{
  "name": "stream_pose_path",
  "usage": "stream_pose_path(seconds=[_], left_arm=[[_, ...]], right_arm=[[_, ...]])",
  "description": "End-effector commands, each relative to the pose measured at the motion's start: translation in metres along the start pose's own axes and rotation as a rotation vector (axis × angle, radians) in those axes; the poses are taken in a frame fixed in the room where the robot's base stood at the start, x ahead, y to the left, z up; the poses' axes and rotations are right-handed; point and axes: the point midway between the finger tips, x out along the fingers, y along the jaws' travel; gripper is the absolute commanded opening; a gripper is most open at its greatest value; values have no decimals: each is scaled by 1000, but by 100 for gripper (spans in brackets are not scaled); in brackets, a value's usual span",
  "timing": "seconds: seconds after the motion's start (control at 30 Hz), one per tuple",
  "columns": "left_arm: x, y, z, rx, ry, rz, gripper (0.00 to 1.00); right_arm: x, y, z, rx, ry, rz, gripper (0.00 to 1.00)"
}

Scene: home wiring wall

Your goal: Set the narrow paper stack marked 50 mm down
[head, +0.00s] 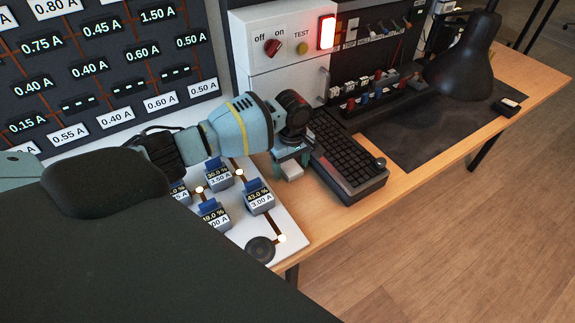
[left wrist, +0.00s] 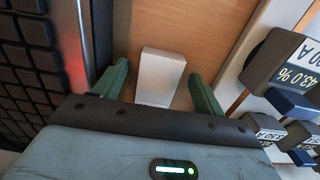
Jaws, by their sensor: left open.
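A small white block (head: 292,172), which looks like the narrow paper stack, sits on the wooden tabletop between the keyboard and the white board. No marking on it can be read. It also shows in the left wrist view (left wrist: 160,76), between the two green fingers with a gap on each side. My left gripper (head: 291,166) points down over it, its fingers open and not touching it in the left wrist view (left wrist: 158,80). Its lower end is partly hidden by the gripper body. My right gripper is not in view.
A black keyboard (head: 345,155) lies close on the right. A white switch box (head: 280,50) with a lit red lamp is behind. Bare tabletop (head: 400,195) lies in front of the keyboard.

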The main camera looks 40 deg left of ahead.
Motion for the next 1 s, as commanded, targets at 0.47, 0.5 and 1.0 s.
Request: stream_pose_path(seconds=[0.47, 0.5, 1.0], left_arm=[[3, 0, 0, 1, 0, 1, 47], [3, 0, 0, 1, 0, 1, 42], [-7, 1, 0, 1, 0, 4, 18]], right_arm=[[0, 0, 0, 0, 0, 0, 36], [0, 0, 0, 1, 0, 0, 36], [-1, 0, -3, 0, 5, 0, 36]])
